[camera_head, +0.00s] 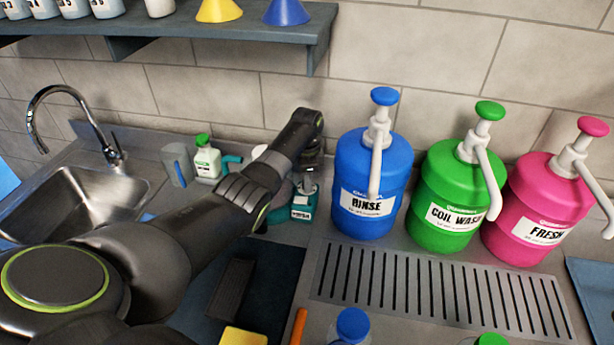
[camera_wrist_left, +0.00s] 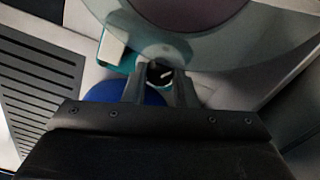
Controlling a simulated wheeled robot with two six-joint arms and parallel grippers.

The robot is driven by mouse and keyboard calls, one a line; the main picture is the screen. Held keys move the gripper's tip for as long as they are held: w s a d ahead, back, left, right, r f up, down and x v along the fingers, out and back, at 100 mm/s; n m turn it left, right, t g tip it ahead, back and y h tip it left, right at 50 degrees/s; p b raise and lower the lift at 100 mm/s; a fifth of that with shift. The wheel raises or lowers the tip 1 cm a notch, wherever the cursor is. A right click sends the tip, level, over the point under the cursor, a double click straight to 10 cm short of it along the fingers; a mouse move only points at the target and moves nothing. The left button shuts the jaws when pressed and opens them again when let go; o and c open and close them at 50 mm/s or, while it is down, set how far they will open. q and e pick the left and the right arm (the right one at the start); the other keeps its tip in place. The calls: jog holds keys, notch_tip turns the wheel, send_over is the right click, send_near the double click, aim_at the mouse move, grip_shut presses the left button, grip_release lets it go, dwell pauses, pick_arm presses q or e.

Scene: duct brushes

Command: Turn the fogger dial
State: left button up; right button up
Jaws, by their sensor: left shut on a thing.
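The fogger, a small teal unit with a white label (camera_head: 302,208), stands on the counter left of the blue RINSE jug, mostly hidden by my left arm. My left gripper (camera_head: 308,185) reaches down onto its top from above. In the left wrist view, the two fingers (camera_wrist_left: 163,88) are closed around a small dark round dial with a white mark (camera_wrist_left: 162,73). The fogger's teal body (camera_wrist_left: 118,62) shows just beyond them. A large grey-green round form with a dark centre fills the top of that view. My right gripper is in neither view.
Blue RINSE (camera_head: 371,172), green COIL WASH (camera_head: 452,185) and pink FRESH (camera_head: 545,200) pump jugs stand right of the fogger, behind a slotted drain (camera_head: 440,290). A white green-capped bottle (camera_head: 206,162), a grey mug (camera_head: 177,165) and a sink (camera_head: 85,200) are left. A shelf (camera_head: 170,30) hangs above.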

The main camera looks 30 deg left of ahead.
pick_arm(q)
jog(key=m+p, duration=0.1)
jog(key=m, duration=0.4)
jog(key=shift+r+m, duration=0.15)
jog(key=shift+m, duration=0.15)
jog(key=m, duration=0.4)
jog(key=shift+w, duration=0.1)
jog(key=shift+m, duration=0.3)
jog(key=shift+p, duration=0.3)
jog(key=o, duration=1)
jog(key=shift+r+b, duration=0.65)
jog(key=shift+r, duration=3.05)
